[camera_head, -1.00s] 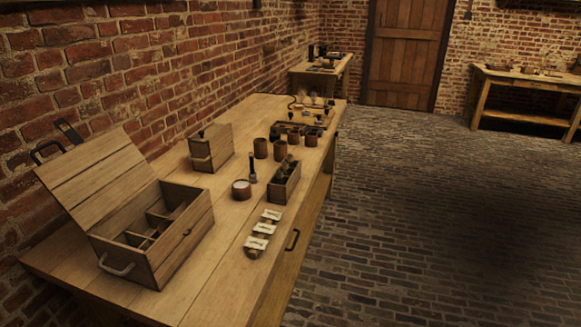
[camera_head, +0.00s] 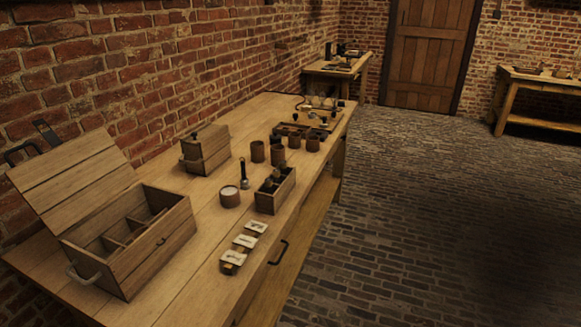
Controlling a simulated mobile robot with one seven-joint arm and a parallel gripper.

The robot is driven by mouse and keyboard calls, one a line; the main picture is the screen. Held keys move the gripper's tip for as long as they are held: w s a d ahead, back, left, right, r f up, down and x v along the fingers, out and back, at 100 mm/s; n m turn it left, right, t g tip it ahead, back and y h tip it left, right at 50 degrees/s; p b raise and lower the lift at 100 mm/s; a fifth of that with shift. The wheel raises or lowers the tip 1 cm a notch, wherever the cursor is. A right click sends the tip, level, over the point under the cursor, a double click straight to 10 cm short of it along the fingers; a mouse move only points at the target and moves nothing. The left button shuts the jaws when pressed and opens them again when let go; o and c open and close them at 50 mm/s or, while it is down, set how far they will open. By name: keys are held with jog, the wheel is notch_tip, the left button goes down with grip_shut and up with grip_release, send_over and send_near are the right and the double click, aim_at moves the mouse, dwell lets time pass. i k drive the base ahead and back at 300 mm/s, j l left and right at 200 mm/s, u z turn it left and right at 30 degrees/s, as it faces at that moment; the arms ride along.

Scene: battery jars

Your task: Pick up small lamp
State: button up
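I cannot pick out the small lamp with certainty. A wooden board (camera_head: 290,130) at the far end of the long workbench (camera_head: 212,268) carries small pale, rounded pieces (camera_head: 317,102) and dark fittings, too small to tell apart. A slim dark upright object (camera_head: 244,172) with a lighter band stands mid-bench, beside a round pot with a white top (camera_head: 230,196). My gripper is not in view.
An open-lidded, divided wooden box (camera_head: 162,245) stands at the near left, with a closed wooden box (camera_head: 205,150) behind. Brown jars (camera_head: 277,154), an open crate (camera_head: 275,190) and labelled pieces (camera_head: 244,242) occupy the bench. Brick floor (camera_head: 420,220) at right is clear.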

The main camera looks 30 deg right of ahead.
aim_at(282, 163)
jog(key=i+l+u, duration=0.1)
jog(key=l, duration=0.4)
jog(key=l+u, duration=0.1)
jog(key=l, duration=0.45)
jog(key=i+l+u, duration=0.15)
jog(key=l, duration=0.35)
jog(key=i+l+u, duration=0.1)
jog(key=l, duration=0.4)
jog(key=i+l+u, duration=0.15)
jog(key=l, duration=0.4)
jog(key=l+u, duration=0.1)
jog(key=l, duration=0.45)
jog(key=i+l, duration=0.3)
jog(key=i+l+u, duration=0.1)
jog(key=i+l, duration=0.2)
jog(key=l, duration=0.1)
